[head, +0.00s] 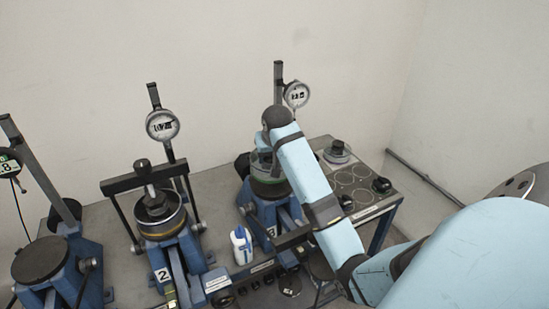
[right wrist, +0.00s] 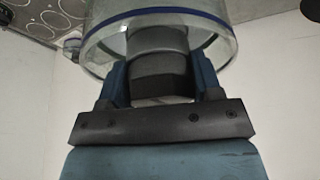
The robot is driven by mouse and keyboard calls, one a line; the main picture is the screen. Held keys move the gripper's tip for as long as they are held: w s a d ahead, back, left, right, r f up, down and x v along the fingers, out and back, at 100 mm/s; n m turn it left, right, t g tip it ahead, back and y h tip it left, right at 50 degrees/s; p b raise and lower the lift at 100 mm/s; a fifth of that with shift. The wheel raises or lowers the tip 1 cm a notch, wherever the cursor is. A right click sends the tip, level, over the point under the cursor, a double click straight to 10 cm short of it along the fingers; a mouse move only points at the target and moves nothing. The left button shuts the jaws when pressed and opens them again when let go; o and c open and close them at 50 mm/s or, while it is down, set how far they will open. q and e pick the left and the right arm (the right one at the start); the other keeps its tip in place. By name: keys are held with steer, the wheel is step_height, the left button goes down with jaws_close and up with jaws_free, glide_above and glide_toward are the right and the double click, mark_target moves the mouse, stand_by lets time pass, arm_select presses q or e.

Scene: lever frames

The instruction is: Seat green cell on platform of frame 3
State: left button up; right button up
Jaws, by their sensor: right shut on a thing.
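My right gripper (head: 267,150) reaches in from the right and is over frame 3 (head: 270,208). It is shut on the dark middle stem of the cell (head: 263,168), a clear round cup that shows a green band in the head view. In the right wrist view the clear cell (right wrist: 98,42) surrounds the dark stem between the fingers of my right gripper (right wrist: 155,80), and a band there looks dark blue. The cell is directly above the platform of frame 3, which is mostly hidden. I cannot tell whether they touch. My left gripper is out of view.
Frame 2 (head: 165,225) stands left of frame 3 with its crossbar over a seated cell. Another frame with a bare dark platform (head: 40,260) is at far left. A white bottle (head: 241,246) stands between frames 2 and 3. A panel with round spots (head: 352,178) is at right, holding another clear cell (head: 338,152).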

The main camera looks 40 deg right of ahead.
steer(key=shift+f, duration=1.6)
steer(key=shift+s+a, duration=0.1)
steer(key=shift+s, duration=0.05)
steer(key=shift+f, duration=0.45)
